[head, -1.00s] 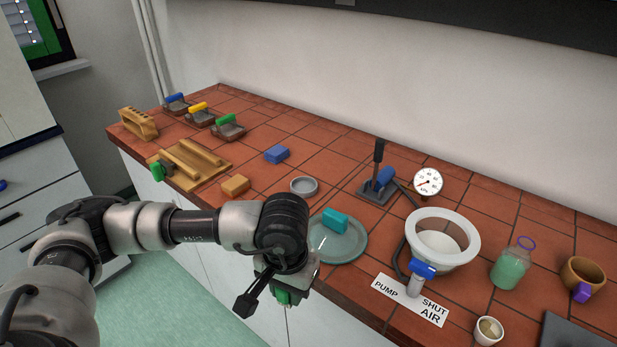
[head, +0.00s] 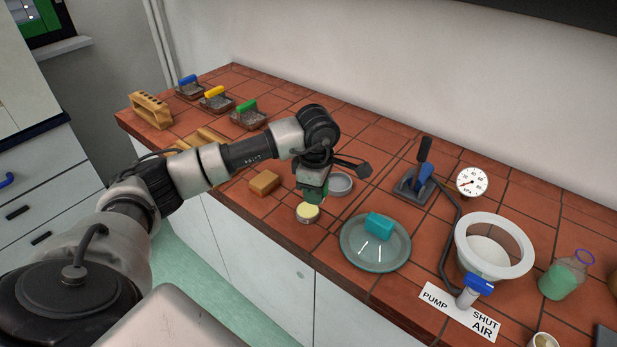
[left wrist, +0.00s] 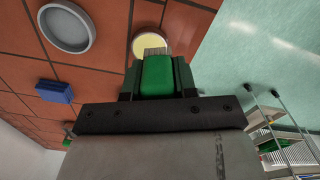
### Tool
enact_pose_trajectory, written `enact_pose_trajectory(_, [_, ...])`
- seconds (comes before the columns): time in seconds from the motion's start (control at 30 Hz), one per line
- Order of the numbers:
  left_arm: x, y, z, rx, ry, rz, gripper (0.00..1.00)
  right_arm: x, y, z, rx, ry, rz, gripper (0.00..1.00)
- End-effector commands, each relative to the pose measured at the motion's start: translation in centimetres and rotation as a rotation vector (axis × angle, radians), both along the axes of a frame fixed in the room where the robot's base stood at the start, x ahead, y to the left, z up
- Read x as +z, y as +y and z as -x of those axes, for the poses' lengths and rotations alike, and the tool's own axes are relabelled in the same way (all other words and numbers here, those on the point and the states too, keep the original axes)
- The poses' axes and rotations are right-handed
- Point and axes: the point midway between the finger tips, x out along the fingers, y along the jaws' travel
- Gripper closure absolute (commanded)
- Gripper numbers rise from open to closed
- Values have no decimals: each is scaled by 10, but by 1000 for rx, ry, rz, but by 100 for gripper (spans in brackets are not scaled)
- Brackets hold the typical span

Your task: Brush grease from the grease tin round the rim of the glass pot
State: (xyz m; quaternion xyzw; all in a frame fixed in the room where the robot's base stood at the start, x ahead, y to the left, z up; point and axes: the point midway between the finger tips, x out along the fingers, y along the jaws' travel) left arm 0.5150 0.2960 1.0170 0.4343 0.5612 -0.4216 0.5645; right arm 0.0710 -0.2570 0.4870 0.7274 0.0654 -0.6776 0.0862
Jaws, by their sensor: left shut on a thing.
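My left gripper (head: 313,182) is shut on a green-handled brush (left wrist: 157,76), whose pale bristles point away from the jaws. The grease tin (head: 307,213), small and round with pale yellow grease, stands near the bench's front edge, just below the gripper. In the left wrist view the bristle end overlaps the near side of the tin (left wrist: 151,42); I cannot tell whether it touches the grease. The glass pot (head: 494,246) with its broad white rim stands open at the right of the bench. My right gripper is not in view.
A grey round dish (head: 340,184) lies behind the tin. A glass lid (head: 375,243) with a teal knob lies between tin and pot. A blue-handled tap (head: 474,288) stands in front of the pot, with a gauge (head: 471,181) behind. An orange block (head: 264,182) sits left.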

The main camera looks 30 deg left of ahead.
Motion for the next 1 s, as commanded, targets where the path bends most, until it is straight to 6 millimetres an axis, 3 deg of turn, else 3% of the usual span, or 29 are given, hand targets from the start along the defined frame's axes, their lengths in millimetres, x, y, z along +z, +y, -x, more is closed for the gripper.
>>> enact_pose_trajectory(0.1, [0, 18, -9, 226, 9, 7, 92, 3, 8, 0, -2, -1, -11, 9])
enact_pose_trajectory(0.23, [-1, 25, -13, 338, 14, 11, 92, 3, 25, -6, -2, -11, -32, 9])
enact_pose_trajectory(0.37, [-6, 27, -14, 356, 14, 11, 92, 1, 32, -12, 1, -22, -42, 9])
enact_pose_trajectory(1.0, [-60, 26, -14, 350, 13, 10, 92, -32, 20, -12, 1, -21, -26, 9])
